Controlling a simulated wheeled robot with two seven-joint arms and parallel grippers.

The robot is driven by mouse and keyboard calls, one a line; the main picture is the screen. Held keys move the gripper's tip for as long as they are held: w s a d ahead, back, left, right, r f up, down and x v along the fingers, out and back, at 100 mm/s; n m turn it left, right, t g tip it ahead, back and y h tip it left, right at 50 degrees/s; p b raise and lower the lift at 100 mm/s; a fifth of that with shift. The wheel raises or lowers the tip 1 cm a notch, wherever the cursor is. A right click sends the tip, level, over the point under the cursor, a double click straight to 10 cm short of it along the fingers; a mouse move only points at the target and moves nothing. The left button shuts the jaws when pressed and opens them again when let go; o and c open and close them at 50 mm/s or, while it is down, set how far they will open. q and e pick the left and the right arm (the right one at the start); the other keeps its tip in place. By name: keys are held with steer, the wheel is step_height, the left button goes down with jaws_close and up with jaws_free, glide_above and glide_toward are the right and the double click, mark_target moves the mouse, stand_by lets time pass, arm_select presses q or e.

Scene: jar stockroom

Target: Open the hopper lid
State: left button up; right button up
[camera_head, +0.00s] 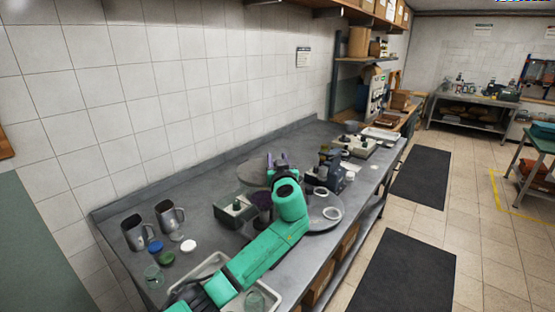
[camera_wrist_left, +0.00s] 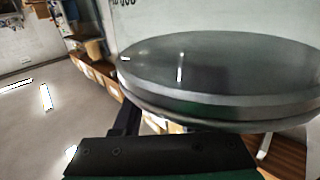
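A broad grey round disc with a thick rim, which looks like the hopper lid (camera_wrist_left: 215,75), fills much of the left wrist view. In the head view a grey round disc (camera_head: 251,172) lies flat behind my gripper; I cannot tell whether it is the same thing. My left gripper (camera_head: 277,159) is over the middle of the bench, with two purple-grey prongs standing apart and nothing visible between them. In the wrist view its fingertips are not clear. The hopper body cannot be made out; my green arm hides part of the bench. My right gripper is out of view.
Two metal jugs (camera_head: 168,215) and coloured caps (camera_head: 190,245) stand at the bench's left. A grey box (camera_head: 235,211) is left of my forearm. A second round plate with a white ring (camera_head: 332,213) and a dark device (camera_head: 330,170) are to the right. A tray (camera_head: 205,268) lies near the front.

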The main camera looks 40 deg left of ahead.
arm_select(q)
jaws_close()
steer(key=shift+f, duration=0.1)
stand_by(1.0)
